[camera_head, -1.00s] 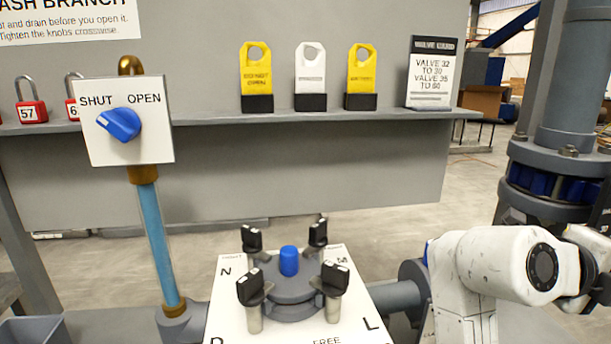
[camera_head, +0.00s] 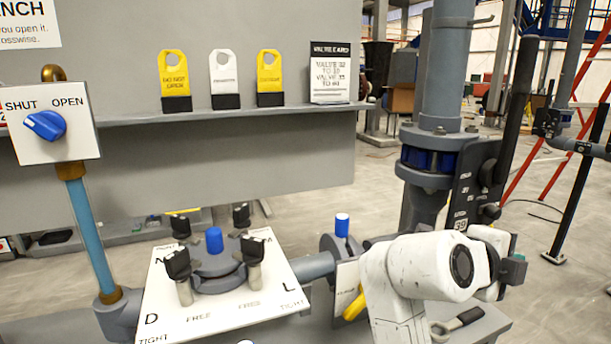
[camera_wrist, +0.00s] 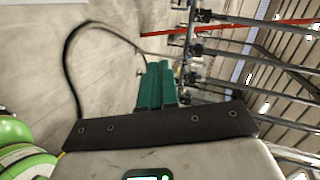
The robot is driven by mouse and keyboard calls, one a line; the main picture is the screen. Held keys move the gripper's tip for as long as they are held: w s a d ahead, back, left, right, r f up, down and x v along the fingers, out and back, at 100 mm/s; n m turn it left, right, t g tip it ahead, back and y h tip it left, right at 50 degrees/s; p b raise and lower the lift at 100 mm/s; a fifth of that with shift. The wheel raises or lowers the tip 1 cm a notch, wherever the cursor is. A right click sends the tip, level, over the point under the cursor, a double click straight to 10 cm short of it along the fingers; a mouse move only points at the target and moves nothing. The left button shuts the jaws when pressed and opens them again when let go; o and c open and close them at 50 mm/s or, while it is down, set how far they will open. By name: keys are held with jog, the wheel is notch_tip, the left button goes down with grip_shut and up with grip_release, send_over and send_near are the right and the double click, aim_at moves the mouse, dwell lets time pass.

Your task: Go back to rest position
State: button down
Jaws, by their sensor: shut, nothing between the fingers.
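My gripper (camera_wrist: 159,68) shows in the wrist view with its two green fingers side by side, shut and empty. The round filter lid (camera_head: 218,270) with a blue cap (camera_head: 214,241) and several black knobs sits on a white plate (camera_head: 165,312), to the left of my arm.
A SHUT/OPEN dial (camera_head: 45,125) stands at the left on a blue pipe. A shelf (camera_head: 240,118) holds yellow and white tags and a valve card (camera_head: 330,73). A grey column (camera_head: 445,75) and a red ladder (camera_head: 590,125) are at the right. Open floor lies between them.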

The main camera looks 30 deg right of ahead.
jog(key=w+a+f+n+t+y+p, duration=0.1)
jog(key=a+f+n+t+y, duration=0.2)
jog(key=f+n, duration=0.75)
jog(key=w+a+f+n+t+y, duration=0.1)
jog(key=a+f+n+t+y, duration=0.15)
jog(key=a+f+n, duration=0.6)
jog(key=s+a+f+n+g+y, duration=0.1)
jog(key=s+a+f+n+y, duration=0.3)
jog(key=f+n, duration=0.4)
jog(key=s+a+f+n+g+y+p, duration=0.1)
jog(key=s+a+f+n+y, duration=0.3)
jog(key=s+a+f+n, duration=0.2)
notch_tip(320, 180, down, 3)
jog(key=shift+s+a+r+n, duration=0.1)
jog(key=shift+s+a+n, duration=0.15)
jog(key=shift+a+n, duration=0.7)
